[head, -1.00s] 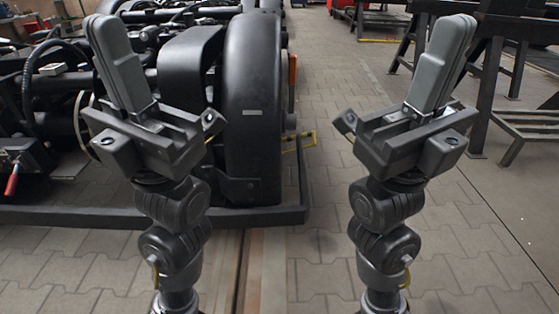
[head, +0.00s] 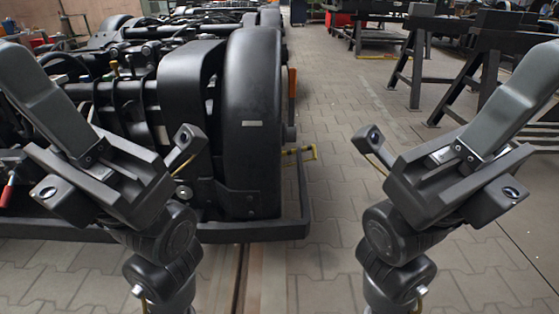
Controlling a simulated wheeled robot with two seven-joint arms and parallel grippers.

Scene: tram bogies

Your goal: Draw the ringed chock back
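No chock with a ring shows clearly in the head view. A small yellow piece (head: 300,152) sticks out at the right side of the black wheel cover; I cannot tell whether it belongs to a chock. My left gripper (head: 18,62) points up at the left edge, in front of the bogie.
A black bogie (head: 185,95) with a big rounded wheel cover (head: 252,160) fills the left, inside a low dark frame (head: 265,232). Dark trestles (head: 425,62) stand at right. The paved floor (head: 350,95) between is clear. A rail strip runs in front.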

